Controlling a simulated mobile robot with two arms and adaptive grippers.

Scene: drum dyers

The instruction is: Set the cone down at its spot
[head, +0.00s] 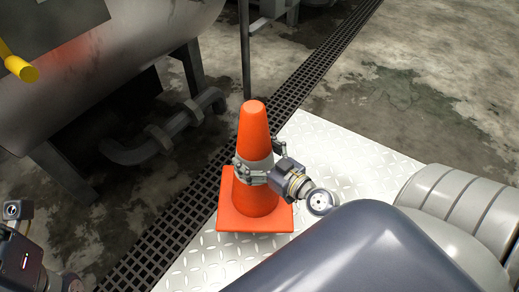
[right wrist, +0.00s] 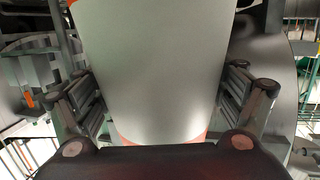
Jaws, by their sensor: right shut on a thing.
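An orange traffic cone (head: 256,122) with a grey-white band and a square orange base stands upright in the middle of the head view. My right gripper (head: 256,170) is shut around the cone at its band, coming in from the right. In the right wrist view the pale band of the cone (right wrist: 153,70) fills the space between the two fingers. The cone's base shows over the light diamond-plate panel (head: 205,265); I cannot tell whether it touches it. My left gripper is not clearly in view; only part of my left arm shows at the lower left.
A large grey drum machine (head: 120,60) with legs and a pipe (head: 150,145) stands at the left. A dark floor grating (head: 290,95) runs diagonally beside the plate. A thin dark post (head: 244,50) rises behind the cone. Stained concrete floor (head: 440,90) at the upper right is clear.

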